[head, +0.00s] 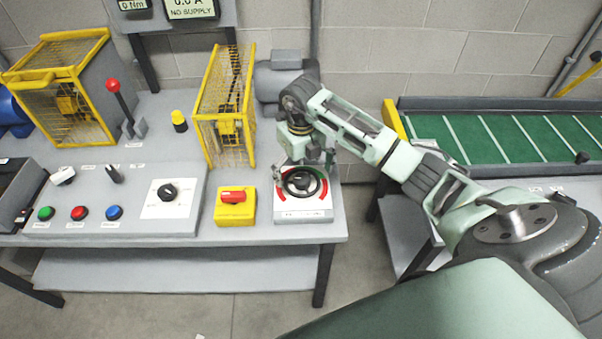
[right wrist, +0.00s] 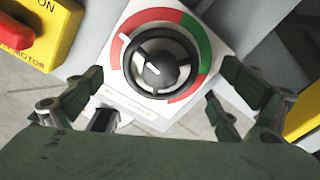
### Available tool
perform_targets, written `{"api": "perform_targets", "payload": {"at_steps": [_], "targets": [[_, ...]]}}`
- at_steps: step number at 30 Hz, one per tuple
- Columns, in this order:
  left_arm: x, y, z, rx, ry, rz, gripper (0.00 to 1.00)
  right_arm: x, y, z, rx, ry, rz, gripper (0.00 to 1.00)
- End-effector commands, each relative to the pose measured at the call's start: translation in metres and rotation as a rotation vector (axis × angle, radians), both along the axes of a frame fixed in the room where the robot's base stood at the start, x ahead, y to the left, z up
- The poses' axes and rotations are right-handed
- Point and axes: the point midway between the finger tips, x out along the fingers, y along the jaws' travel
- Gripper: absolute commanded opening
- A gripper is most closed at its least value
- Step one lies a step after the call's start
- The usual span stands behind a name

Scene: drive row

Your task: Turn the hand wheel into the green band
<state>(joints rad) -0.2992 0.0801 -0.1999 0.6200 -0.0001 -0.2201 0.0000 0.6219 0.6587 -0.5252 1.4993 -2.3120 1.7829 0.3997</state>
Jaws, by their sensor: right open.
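The hand wheel (head: 301,182) is a small black wheel on a white plate (head: 304,214) at the right end of the bench. In the right wrist view the wheel (right wrist: 157,66) has a pale hub mark and a white mark at its upper left rim, beside the red arc. The green band (right wrist: 197,40) lies at the upper right of the wheel there, between red parts. My right gripper (head: 304,172) is over the wheel, open, its fingers (right wrist: 163,76) spread on either side and apart from it. Part of the dial is hidden behind the gripper in the head view. My left gripper is out of view.
A yellow box with a red switch (head: 233,197) stands just left of the wheel. A yellow mesh guard (head: 224,105) and grey motor (head: 279,78) stand behind. A panel of buttons (head: 115,205) lies further left. A green conveyor (head: 500,138) is at the right.

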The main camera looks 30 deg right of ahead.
Motion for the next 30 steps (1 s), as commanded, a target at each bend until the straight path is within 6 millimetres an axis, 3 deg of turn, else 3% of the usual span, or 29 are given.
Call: {"api": "perform_targets", "payload": {"at_steps": [6,14,30], "targets": [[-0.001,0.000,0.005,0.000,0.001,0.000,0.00,0.000,0.001,-0.019,0.002,0.000,0.000,0.96],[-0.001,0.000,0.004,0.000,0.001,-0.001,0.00,0.000,0.000,-0.022,0.001,-0.002,0.001,0.96],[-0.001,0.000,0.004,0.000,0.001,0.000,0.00,0.000,0.001,-0.022,0.002,0.000,0.001,0.51]]}}
